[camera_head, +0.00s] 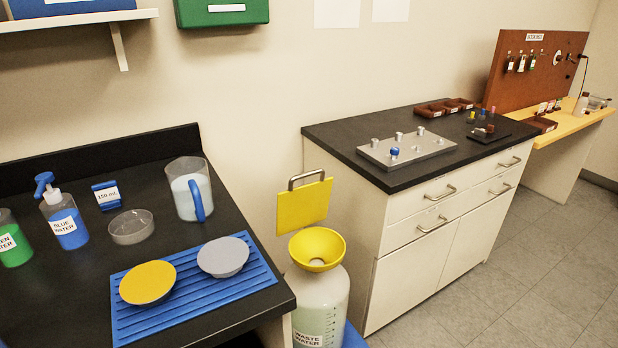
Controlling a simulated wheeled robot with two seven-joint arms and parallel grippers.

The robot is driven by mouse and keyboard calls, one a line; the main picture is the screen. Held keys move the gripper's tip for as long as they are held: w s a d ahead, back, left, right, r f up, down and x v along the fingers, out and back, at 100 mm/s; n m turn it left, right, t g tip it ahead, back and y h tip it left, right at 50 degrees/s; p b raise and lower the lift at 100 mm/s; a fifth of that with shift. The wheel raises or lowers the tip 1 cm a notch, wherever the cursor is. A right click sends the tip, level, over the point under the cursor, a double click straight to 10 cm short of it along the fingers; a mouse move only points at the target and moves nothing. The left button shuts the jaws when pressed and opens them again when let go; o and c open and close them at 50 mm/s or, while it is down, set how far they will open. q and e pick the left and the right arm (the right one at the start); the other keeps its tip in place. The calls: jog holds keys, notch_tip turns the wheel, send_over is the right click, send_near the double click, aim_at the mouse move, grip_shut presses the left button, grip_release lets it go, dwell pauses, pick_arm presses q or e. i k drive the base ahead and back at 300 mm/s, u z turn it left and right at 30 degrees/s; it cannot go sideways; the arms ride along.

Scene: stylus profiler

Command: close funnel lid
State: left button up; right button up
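A yellow funnel (317,248) sits in the mouth of a white jug (320,305) labelled "WASTE WATER", between the two counters. Its square yellow lid (304,206) stands upright above the back of the funnel, with a grey metal handle (306,178) on its top edge. The funnel's bowl is uncovered. Neither of my grippers shows in the head view.
The left black counter (60,300) holds a blue ribbed mat (215,293) with a yellow dish (148,282) and a grey dish (223,257), a pitcher (188,188), a glass dish (131,227) and bottles. The right cabinet (400,260) stands close to the jug. Open floor (510,280) lies at right.

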aim_at(299, 207)
jog(key=u, duration=0.15)
jog(key=k, duration=1)
jog(key=z, duration=1.65)
jog(key=i, duration=0.95)
jog(key=u, duration=0.45)
jog(key=i, duration=1)
jog(key=u, duration=1)
